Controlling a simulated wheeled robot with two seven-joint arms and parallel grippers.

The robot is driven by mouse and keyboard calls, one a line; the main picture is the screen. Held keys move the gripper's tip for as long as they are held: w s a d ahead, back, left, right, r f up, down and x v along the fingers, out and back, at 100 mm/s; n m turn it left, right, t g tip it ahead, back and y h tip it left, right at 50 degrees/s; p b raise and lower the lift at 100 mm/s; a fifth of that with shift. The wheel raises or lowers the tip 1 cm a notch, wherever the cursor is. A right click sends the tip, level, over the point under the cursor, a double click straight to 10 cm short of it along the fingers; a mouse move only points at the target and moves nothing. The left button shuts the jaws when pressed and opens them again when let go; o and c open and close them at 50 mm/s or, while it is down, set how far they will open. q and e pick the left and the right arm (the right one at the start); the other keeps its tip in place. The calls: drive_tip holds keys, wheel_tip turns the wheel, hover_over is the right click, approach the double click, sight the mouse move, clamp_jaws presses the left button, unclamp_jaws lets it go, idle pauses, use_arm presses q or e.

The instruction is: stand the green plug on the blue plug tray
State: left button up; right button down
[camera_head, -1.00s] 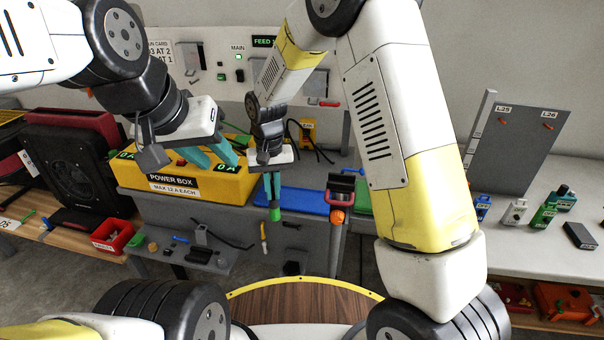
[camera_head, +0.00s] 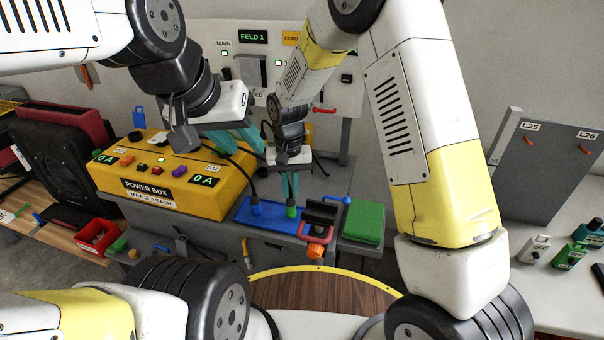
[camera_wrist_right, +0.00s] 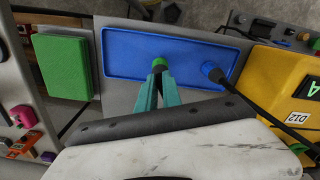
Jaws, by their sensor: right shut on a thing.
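My right gripper (camera_head: 290,192) points down over the tray and is shut on the green plug (camera_head: 291,211). The right wrist view shows the green plug (camera_wrist_right: 159,63) upright between the teal fingertips, over the blue tray (camera_wrist_right: 125,55). I cannot tell whether its lower end touches the tray. A dark blue plug (camera_head: 256,207) with a black cable stands on the tray to its left. My left gripper (camera_head: 238,141) is above the power box, its teal fingers apart and empty.
The yellow power box (camera_head: 150,193) is to the left of the tray. A green block (camera_head: 363,223) and a dark holder with an orange knob (camera_head: 317,249) are to the right. The black cable (camera_wrist_right: 263,110) runs close to my right gripper. Bare tray remains beside the plugs.

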drive_tip(key=shift+s+a+f, duration=0.15)
drive_tip(key=shift+s+f, duration=0.1)
drive_tip(key=shift+f, duration=0.8)
drive_tip(key=c, duration=1.4)
unclamp_jaws()
drive_tip(key=shift+w, duration=0.1)
drive_tip(key=shift+r, duration=0.15)
